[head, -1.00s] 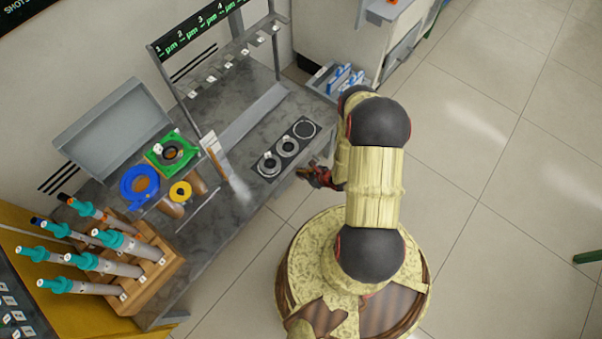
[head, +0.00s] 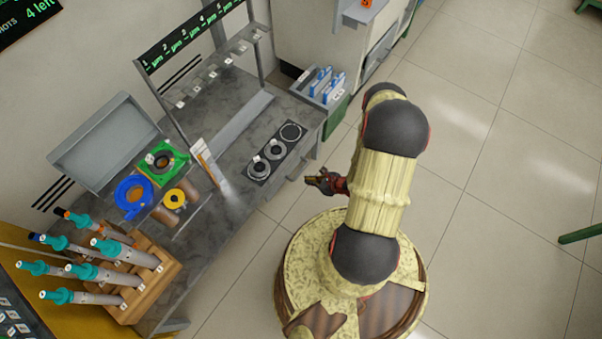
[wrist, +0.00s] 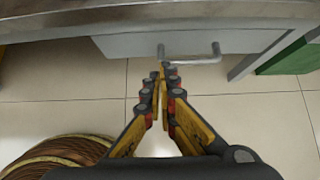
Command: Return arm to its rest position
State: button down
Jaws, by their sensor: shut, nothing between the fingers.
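My gripper (head: 318,182) shows in the head view just off the front edge of the grey bench (head: 217,246), in the air over the floor. In the wrist view my gripper (wrist: 162,72) is shut, its yellow and dark fingers meeting at the tips with nothing between them. The fingertips appear in front of a drawer handle (wrist: 195,55); whether they touch it cannot be told. My arm is folded above my base.
A dark plate with round holders (head: 276,150) lies on the bench near my gripper. Blue and green rings sit further left, beside a wooden rack (head: 157,284) with several teal-topped tools. A grey bin (head: 318,88) stands behind.

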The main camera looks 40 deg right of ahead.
jog(key=shift+s+r, duration=0.1)
jog(key=s+a+r+n+g+y, duration=0.2)
jog(key=s+a+r+n+y, duration=0.25)
jog(key=a+r, duration=0.35)
jog(key=s+a+r+n+g+h, duration=0.15)
jog(key=r+n, duration=0.55)
jog(key=r, duration=0.7)
jog(key=s+a+r+n+g+h, duration=0.1)
jog(key=r+n+g+h, duration=0.15)
jog(key=r+n, duration=0.9)
jog(key=s+a+r+n+g+h, duration=0.1)
jog(key=s+r+n+g, duration=0.15)
jog(key=r, duration=1.55)
jog(key=s+a+r+n+t+h, duration=0.1)
jog(key=a+r+n+t, duration=0.1)
jog(key=r, duration=0.7)
jog(key=a+r+n+t+h, duration=0.1)
jog(key=a+r+n+t, duration=0.2)
jog(key=r, duration=0.6)
jog(key=shift+s+a+n, duration=0.35)
jog(key=shift+a+n, duration=0.45)
jog(key=shift+n, duration=0.15)
jog(key=shift+t+h, duration=0.25)
